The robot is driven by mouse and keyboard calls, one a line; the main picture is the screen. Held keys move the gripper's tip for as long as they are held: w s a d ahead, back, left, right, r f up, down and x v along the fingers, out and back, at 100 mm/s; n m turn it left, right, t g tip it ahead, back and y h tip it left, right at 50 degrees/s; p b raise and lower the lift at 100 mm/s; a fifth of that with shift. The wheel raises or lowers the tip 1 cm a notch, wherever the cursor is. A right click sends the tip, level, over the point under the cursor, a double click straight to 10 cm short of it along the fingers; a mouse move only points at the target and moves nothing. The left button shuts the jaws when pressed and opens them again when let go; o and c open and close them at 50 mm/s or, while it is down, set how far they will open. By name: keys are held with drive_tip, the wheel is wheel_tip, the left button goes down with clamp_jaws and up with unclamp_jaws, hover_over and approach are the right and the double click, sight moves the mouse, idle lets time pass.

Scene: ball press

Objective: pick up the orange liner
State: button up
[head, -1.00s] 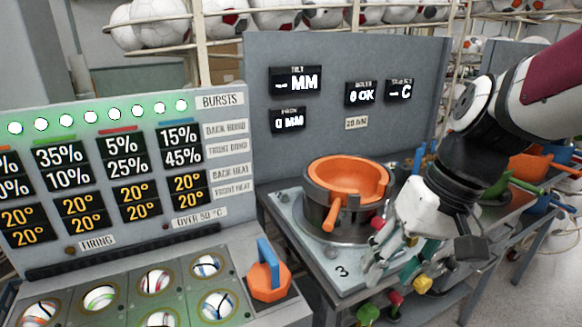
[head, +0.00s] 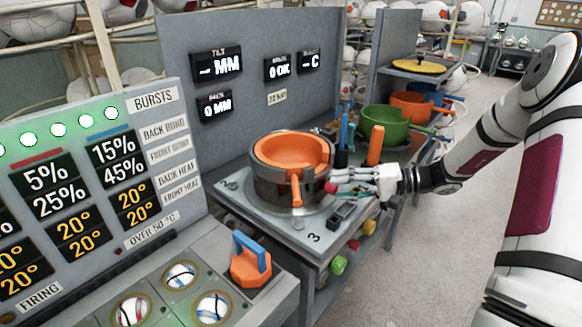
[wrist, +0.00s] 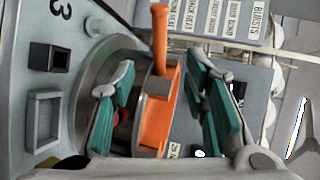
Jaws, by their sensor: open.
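The orange liner (head: 284,148) is a round bowl with a stick handle (head: 296,188) at its front. It sits inside a dark ring-shaped holder (head: 262,186) on the grey press table. My gripper (head: 338,187) is just right of the holder, pointing left, with open teal fingers and nothing held. In the wrist view, the liner (wrist: 154,130) and its handle (wrist: 160,38) appear between the spread fingers (wrist: 163,100). Whether any finger touches the liner or holder cannot be told. Much of the bowl is hidden in the wrist view.
A grey display panel (head: 235,120) stands behind the holder. An upright orange handle (head: 375,145) and blue tools (head: 345,128) stand close behind my gripper. Green (head: 385,122) and orange pots (head: 415,106) sit further back. An orange knob with a blue handle (head: 251,262) is front left. Floor at right is clear.

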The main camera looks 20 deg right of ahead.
sight(295, 188)
drive_tip(key=shift+t, duration=0.3)
drive_tip(key=p+x, duration=0.1)
drive_tip(key=x, duration=0.5)
drive_tip(key=p+x, duration=0.1)
drive_tip(key=x, duration=0.5)
drive_tip(key=shift+w, duration=0.3)
drive_tip(key=shift+w+a+f+m, duration=0.2)
drive_tip(key=shift+w+a+m, duration=0.1)
drive_tip(key=shift+a, duration=0.05)
clamp_jaws()
